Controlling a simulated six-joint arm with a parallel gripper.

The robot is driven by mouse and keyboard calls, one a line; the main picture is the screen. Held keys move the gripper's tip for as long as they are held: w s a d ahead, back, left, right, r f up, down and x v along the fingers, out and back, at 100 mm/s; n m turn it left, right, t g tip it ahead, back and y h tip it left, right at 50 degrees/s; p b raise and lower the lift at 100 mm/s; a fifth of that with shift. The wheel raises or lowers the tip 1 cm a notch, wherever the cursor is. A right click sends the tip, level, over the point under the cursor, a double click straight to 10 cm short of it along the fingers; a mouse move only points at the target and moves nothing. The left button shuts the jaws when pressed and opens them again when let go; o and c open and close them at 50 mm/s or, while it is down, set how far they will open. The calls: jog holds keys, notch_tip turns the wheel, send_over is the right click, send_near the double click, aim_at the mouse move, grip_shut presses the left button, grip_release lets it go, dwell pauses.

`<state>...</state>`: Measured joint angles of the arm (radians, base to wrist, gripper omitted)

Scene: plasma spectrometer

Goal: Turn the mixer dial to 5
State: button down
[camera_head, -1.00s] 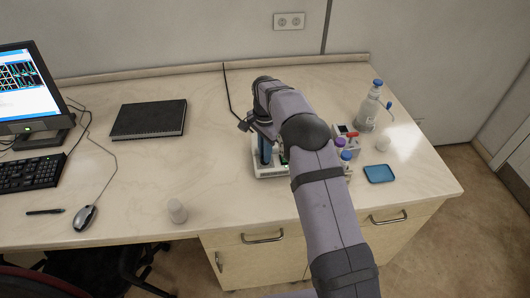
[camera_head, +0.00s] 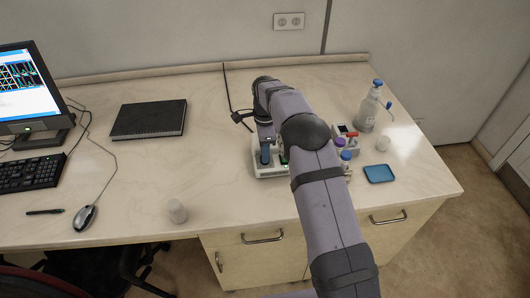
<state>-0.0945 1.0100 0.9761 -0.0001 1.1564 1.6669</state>
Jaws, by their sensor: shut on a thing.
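The mixer (camera_head: 258,172) is a small white device on the table, mostly covered by my arm. Its left and front edges show, along with a small green spot. My gripper (camera_head: 266,157) points down over it and is shut on the mixer dial. The dial and the fingertips are largely hidden by my own arm, so the number it points to cannot be read.
To the right stand a device with a red part (camera_head: 350,135), purple- and blue-capped vials (camera_head: 346,156), a clear bottle (camera_head: 367,113), a white cup (camera_head: 383,143) and a blue tray (camera_head: 379,174). A black notebook (camera_head: 149,119) lies left. The table between is clear.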

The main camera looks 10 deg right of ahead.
jog(key=shift+w+r, duration=0.1)
jog(key=shift+r, duration=0.05)
jog(key=c, duration=1.8)
grip_release()
jog(key=shift+r+b, duration=1.15)
jog(key=shift+r, duration=2.5)
